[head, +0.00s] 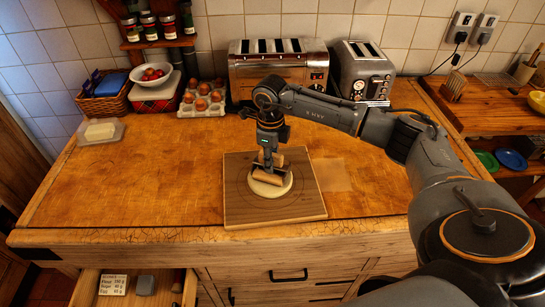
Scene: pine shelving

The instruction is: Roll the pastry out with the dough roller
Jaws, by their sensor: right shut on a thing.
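The pastry (284,187) is a pale round disc lying flat on a square wooden board (245,212) on the worktop. The wooden dough roller (266,178) is over the pastry, partly hidden by my right gripper (268,167). My right gripper points down and is shut on the roller. The roller seems to rest on the pastry, but the contact is hidden. My left gripper is not in view.
Two toasters (278,73) stand behind the board, with an egg tray (203,103) to their left. A butter dish (100,131) sits at the left edge. A drawer (180,287) is open below. The worktop left of the board is clear.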

